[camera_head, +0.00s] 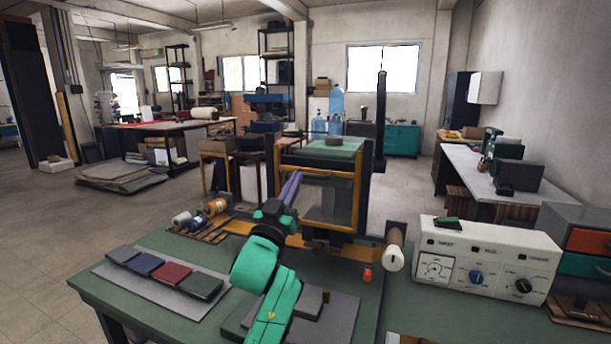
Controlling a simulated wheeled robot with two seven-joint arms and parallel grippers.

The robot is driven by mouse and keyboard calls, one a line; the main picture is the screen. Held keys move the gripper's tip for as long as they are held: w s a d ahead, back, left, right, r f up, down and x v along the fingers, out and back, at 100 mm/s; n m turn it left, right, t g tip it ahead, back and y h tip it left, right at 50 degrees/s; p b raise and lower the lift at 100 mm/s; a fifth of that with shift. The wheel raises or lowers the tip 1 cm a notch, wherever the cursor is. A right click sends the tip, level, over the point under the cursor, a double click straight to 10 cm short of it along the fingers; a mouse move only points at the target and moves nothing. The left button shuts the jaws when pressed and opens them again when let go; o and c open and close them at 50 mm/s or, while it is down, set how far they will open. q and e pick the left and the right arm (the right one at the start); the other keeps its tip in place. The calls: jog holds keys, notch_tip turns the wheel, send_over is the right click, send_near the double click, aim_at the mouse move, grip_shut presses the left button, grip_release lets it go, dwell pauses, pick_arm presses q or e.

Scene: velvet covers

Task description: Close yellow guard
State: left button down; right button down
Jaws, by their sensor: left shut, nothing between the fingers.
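The yellow guard (322,174) is a yellow frame around a see-through panel. It stands upright on the machine at the back of the green table, near the middle of the view. I cannot tell how far open it is. My left arm, green and dark, reaches up from the bottom. My left gripper (292,186), with purple fingers, is shut and empty. It overlaps the guard's left part in the picture; I cannot tell whether it touches. The arm hides part of the machine's lower front. My right gripper is not in view.
A white control box (487,262) with knobs stands at right. Four-colour swatches lie on a grey mat (160,290) at left. Thread spools (183,218) lie behind them. A white roller end (393,258) and a small orange object (367,274) are right of the machine.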

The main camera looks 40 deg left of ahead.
aim_at(307, 175)
pick_arm(q)
jog(key=w+p, duration=0.1)
jog(key=w, duration=0.1)
jog(key=w+a+p, duration=0.1)
jog(key=w+p, duration=0.1)
jog(key=w+a+p, duration=0.1)
jog(key=w, duration=0.1)
jog(key=shift+w+a+r, duration=0.1)
jog(key=shift+w+r, duration=0.15)
jog(key=shift+w, duration=0.1)
jog(key=shift+s+f, duration=0.2)
jog(key=shift+f, duration=0.15)
jog(key=shift+w, duration=0.1)
jog(key=shift+f+b, duration=0.3)
jog(key=shift+f, duration=0.35)
notch_tip(307, 175, down, 17)
jog(key=b, duration=1.2)
jog(key=shift+r, duration=0.1)
